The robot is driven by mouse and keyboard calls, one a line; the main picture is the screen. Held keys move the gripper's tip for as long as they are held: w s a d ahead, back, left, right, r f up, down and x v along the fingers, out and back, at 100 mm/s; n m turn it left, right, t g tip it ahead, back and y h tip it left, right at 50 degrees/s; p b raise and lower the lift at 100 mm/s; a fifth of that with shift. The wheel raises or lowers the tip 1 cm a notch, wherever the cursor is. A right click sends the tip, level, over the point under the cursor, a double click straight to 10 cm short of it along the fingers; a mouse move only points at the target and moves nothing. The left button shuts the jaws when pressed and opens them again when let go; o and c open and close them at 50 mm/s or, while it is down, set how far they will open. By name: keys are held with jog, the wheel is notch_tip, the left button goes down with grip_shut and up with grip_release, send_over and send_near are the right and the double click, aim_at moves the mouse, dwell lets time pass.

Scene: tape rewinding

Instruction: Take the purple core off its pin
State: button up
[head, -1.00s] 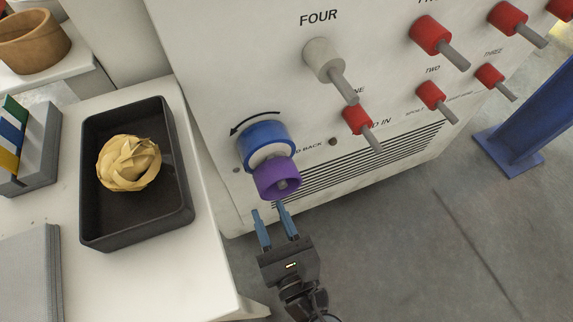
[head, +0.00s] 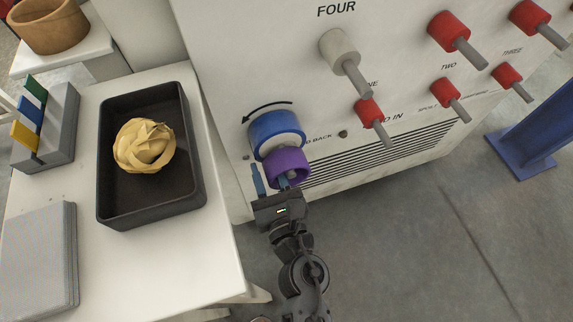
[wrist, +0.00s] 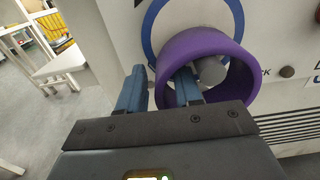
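The purple core (head: 289,162) is a short hollow ring hanging on a grey pin on the machine's front, before a blue hub (head: 274,130). In the wrist view the core (wrist: 228,52) stands around the round pin end (wrist: 212,70). My gripper (head: 272,181) is at the core's near side with its blue fingers apart. In the wrist view (wrist: 160,88) the right finger reaches into the core's opening and the left finger is outside its left wall. The wall lies between them, and the gripper is not closed on it.
A dark tray (head: 198,195) with a crumpled yellow tape ball (head: 145,147) sits on the white table at left. Red pins (head: 449,32) and a grey-white pin (head: 340,48) stick out of the machine above. A blue post (head: 530,130) stands at right.

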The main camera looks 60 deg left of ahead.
aim_at(261, 149)
grip_shut()
jog(key=shift+r, duration=0.1)
dwell(0.3)
jog(key=shift+r+p, duration=0.4)
jog(key=shift+r, duration=0.15)
notch_tip(261, 149, up, 2)
jog(key=shift+r+p, duration=0.2)
jog(key=shift+p, duration=0.55)
jog(key=b+v, duration=0.3)
jog(key=v, duration=1.5)
